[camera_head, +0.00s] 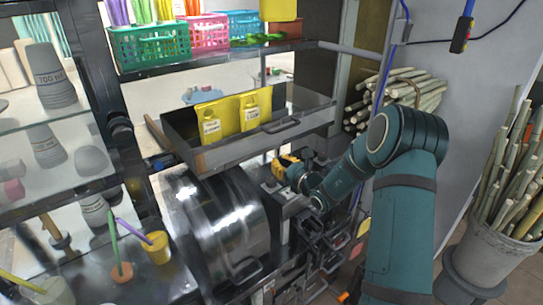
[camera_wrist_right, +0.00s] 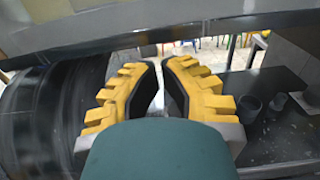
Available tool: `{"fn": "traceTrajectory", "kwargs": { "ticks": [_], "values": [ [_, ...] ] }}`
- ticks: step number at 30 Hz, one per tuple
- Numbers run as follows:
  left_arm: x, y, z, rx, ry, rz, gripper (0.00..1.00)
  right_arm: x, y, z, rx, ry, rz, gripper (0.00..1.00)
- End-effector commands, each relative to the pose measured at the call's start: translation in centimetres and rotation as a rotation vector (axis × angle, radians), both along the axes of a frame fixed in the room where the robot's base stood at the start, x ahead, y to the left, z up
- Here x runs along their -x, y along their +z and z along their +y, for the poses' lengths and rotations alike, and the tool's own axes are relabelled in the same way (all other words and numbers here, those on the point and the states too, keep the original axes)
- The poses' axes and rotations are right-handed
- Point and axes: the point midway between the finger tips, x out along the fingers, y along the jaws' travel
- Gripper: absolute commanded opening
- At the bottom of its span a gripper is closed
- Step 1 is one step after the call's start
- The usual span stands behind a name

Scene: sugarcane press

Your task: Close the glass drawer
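The glass drawer (camera_head: 228,153) is pulled out below the basket shelf in the head view. It has a grey front with a dark handle (camera_head: 281,126), clear glass walls and two yellow labels standing inside. My right gripper (camera_head: 287,164) is just below the drawer's front, right of the middle; I cannot tell whether it touches. In the right wrist view its yellow fingers (camera_wrist_right: 159,65) have their tips nearly together, with nothing visible held. A grey panel (camera_wrist_right: 100,20) crosses the top of that view, probably the drawer. My left gripper is not in view.
A shiny metal drum (camera_head: 222,222) is below the drawer. Colourful baskets (camera_head: 150,43) stand on the shelf above. Glass shelves with cups (camera_head: 55,85) are at left. Cane bundles (camera_head: 400,95) and a bucket of cane (camera_head: 487,255) are at right.

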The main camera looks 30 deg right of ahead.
Motion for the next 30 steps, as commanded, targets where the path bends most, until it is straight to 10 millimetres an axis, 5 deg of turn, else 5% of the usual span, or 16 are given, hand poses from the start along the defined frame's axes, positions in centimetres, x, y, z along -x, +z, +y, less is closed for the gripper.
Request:
{"fn": "traceTrajectory", "kwargs": {
  "ticks": [9, 25, 30],
  "values": [
    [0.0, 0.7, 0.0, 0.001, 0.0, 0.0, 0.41, -3.9, 0.0, 0.4, -0.001, 0.002, 0.0, 0.0],
    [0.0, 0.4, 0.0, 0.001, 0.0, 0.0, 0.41, -4.9, -0.1, 0.5, 0.0, 0.002, -0.002, 0.0],
    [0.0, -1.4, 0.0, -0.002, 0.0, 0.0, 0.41, -8.1, -0.4, 0.8, 0.002, 0.004, -0.004, 0.0]
  ]
}}
